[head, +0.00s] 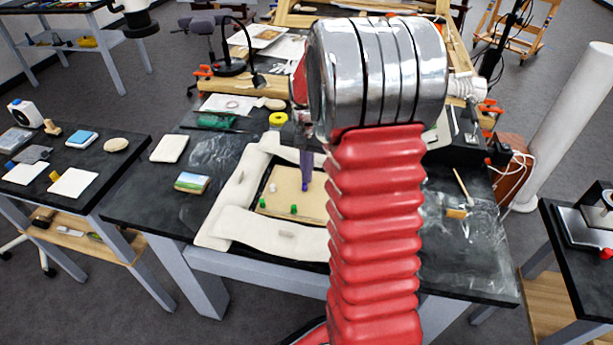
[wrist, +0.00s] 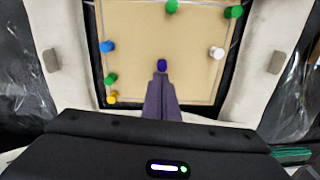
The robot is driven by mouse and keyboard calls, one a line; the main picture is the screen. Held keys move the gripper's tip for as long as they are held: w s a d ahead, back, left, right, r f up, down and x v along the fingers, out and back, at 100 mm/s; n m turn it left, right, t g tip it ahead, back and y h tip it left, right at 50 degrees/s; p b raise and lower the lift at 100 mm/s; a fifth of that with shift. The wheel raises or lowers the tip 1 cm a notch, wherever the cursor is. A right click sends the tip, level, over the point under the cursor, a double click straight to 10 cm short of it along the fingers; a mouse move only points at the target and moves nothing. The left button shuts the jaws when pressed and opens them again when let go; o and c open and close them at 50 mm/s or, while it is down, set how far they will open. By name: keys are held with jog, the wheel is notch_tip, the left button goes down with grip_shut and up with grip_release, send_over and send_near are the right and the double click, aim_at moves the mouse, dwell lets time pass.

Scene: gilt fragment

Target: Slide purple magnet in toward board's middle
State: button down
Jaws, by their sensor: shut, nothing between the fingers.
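The tan board (head: 275,203) lies flat on the dark table, framed by white padded cushions. In the wrist view the board (wrist: 140,30) carries the purple magnet (wrist: 162,65), in the nearer half and about midway across. My gripper (wrist: 161,77) is shut and empty, its tips right at the near side of the purple magnet; I cannot tell whether they touch. In the head view my gripper (head: 305,173) points down at the purple magnet (head: 305,187). My red arm hides the board's right side there.
Other magnets on the board are blue (wrist: 107,46), yellow (wrist: 112,97), white (wrist: 217,53) and several green, one at the left (wrist: 110,79). Cushions (wrist: 60,30) border the board, with grey weights on them. A small picture block (head: 192,183) lies left of the cushions.

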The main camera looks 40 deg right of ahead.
notch_tip(320, 180, up, 12)
dwell(0.5)
